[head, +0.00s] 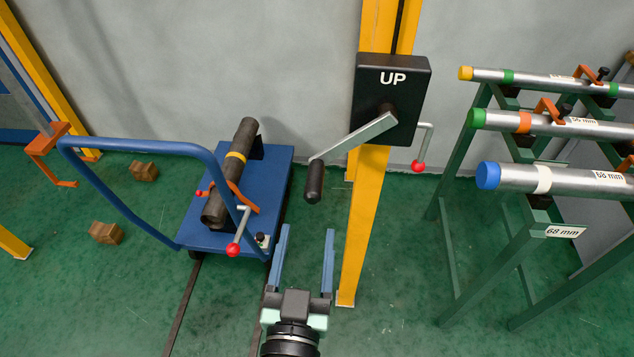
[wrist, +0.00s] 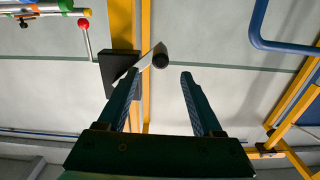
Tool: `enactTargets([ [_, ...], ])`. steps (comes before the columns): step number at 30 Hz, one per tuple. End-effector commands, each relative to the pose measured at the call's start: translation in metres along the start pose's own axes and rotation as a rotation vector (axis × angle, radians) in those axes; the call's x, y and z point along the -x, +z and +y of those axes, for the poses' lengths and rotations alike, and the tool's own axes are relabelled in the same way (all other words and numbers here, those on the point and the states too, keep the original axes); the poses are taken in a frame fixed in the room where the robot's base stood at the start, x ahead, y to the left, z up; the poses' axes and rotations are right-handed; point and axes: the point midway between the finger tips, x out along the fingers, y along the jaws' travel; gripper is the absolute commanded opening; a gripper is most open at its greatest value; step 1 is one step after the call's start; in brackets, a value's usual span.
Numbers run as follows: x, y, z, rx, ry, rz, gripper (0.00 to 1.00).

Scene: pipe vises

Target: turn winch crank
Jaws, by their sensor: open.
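The winch is a black box marked UP (head: 392,98) on a yellow post (head: 366,220). Its grey crank arm (head: 352,138) slants down and left from the hub to a black handle (head: 314,182). My gripper (head: 307,231) is open and empty, and appears just below the handle in the head view. In the wrist view, the handle (wrist: 160,58) shows end-on just beyond and between the open fingertips (wrist: 159,75). No contact shows. A smaller lever with a red knob (head: 418,166) sticks out on the box's right side.
A blue cart (head: 282,185) with a dark pipe (head: 230,170) and blue push bar (head: 140,145) stands left. A green rack (head: 460,190) with capped pipes stands right. Wooden blocks (head: 106,233) lie on the floor.

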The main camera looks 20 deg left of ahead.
Motion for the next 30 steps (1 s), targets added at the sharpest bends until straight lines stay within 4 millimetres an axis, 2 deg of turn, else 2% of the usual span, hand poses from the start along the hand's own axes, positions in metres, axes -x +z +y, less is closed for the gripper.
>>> enactTargets([
  [5, -0.02, -0.003, -0.001, 0.0, -0.002, 0.003, 0.67],
  [21, -0.109, -0.004, 0.0, -0.002, 0.001, 0.002, 0.67],
  [30, -0.127, -0.002, 0.001, -0.002, 0.002, 0.001, 0.67],
])
